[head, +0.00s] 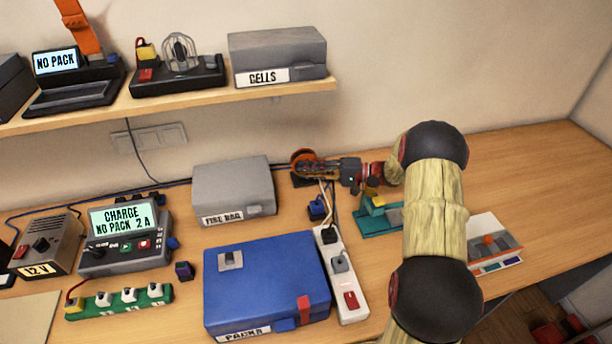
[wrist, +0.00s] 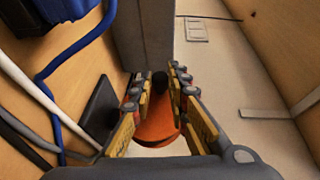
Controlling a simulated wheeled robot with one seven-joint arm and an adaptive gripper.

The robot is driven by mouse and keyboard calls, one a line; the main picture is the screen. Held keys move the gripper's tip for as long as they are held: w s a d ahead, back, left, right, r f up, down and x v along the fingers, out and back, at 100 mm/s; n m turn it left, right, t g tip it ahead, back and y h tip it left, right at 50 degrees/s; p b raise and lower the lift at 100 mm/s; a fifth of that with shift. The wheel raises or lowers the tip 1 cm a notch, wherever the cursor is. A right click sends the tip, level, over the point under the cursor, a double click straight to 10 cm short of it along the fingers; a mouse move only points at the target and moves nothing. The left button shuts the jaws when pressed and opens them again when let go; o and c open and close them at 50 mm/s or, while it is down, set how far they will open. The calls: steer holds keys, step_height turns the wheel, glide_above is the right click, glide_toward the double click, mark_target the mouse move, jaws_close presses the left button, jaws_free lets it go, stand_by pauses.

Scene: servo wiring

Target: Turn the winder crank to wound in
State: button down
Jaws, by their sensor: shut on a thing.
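The winder (head: 302,156) is an orange reel at the back of the bench, just right of the grey fire bag box. My gripper (head: 316,168) reaches it from the right and covers much of it. In the wrist view the orange reel (wrist: 156,130) shows between my fingers. My gripper (wrist: 160,82) is shut on the winder crank, whose dark knob (wrist: 159,78) shows between the fingertips. The rest of the crank is hidden by the fingers, and I cannot tell its exact angle.
The fire bag box (head: 232,188) stands close to the left. A white power strip (head: 343,278) and the blue packs case (head: 265,280) lie in front. Blue, white and grey cables (wrist: 58,85) run beside the winder. The bench at far right (head: 540,170) is clear.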

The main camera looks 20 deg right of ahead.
steer(key=shift+d, duration=0.1)
stand_by(0.4)
steer(key=c, duration=1.8)
jaws_free()
steer(key=shift+o, duration=0.4)
